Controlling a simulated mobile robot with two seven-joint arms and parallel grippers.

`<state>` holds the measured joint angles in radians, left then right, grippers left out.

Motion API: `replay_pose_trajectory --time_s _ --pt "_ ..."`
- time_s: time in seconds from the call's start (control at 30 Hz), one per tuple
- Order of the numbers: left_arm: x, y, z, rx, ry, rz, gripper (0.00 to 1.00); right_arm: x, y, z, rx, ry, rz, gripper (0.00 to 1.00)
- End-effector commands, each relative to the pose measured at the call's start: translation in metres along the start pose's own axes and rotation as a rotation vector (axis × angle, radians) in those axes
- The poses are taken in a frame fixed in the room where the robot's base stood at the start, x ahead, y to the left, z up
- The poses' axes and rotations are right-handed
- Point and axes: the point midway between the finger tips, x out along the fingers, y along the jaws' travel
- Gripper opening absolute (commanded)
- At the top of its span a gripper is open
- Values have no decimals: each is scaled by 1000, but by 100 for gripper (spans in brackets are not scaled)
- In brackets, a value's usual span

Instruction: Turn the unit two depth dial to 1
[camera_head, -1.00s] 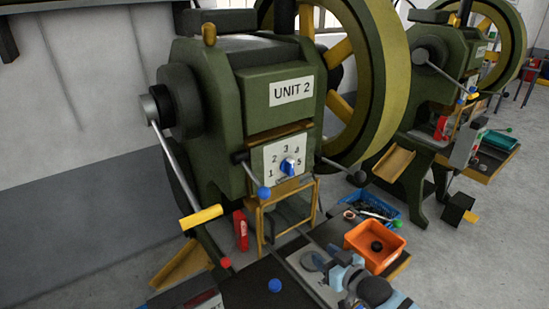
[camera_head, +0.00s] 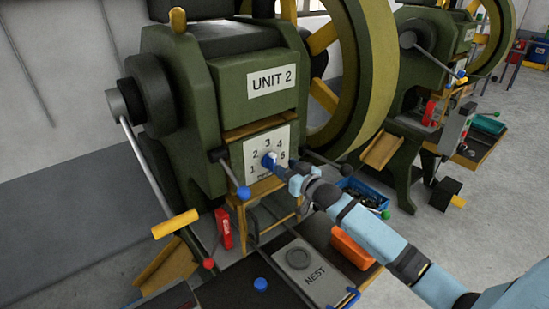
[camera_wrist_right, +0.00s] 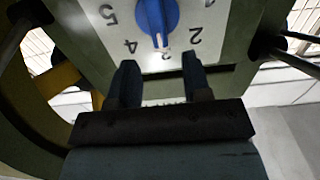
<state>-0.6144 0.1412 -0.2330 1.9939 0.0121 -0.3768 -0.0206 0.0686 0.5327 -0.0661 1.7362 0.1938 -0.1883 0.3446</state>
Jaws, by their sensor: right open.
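The Unit 2 press has a white dial plate (camera_head: 281,143) with numbers on its front. The blue depth dial (camera_head: 267,160) sits in the middle of this plate, partly covered by my right gripper in the head view. In the right wrist view the plate is upside down, and the white mark of the blue dial (camera_wrist_right: 157,18) points about at 3. My right gripper (camera_head: 283,168) is at the plate, close to the dial. In the wrist view its two fingers (camera_wrist_right: 160,68) are spread and empty, with the dial beyond their tips. My left gripper is not in view.
Levers with a blue ball (camera_head: 243,192) and a yellow handle (camera_head: 175,223) stick out left of the plate. A dark-knobbed rod (camera_head: 346,168) is at its right. Below are the nest plate (camera_head: 312,268) and an orange bin (camera_head: 352,250). A second press stands behind right.

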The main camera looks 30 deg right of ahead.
Motion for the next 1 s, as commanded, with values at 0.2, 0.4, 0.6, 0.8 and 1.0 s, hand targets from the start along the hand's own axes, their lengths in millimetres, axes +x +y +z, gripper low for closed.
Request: replay_pose_trajectory --time_s 0.2,0.4,0.6,0.8,1.0 --pt "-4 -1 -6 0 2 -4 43 40 0 -2 1 1 0 45" --pt "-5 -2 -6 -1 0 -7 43 56 0 0 0 0 0 45" --pt "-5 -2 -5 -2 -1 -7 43 59 0 0 0 1 -1 45" --pt "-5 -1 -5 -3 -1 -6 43 59 0 0 0 1 -1 29" --pt "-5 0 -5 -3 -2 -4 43 59 0 0 0 0 -1 0"
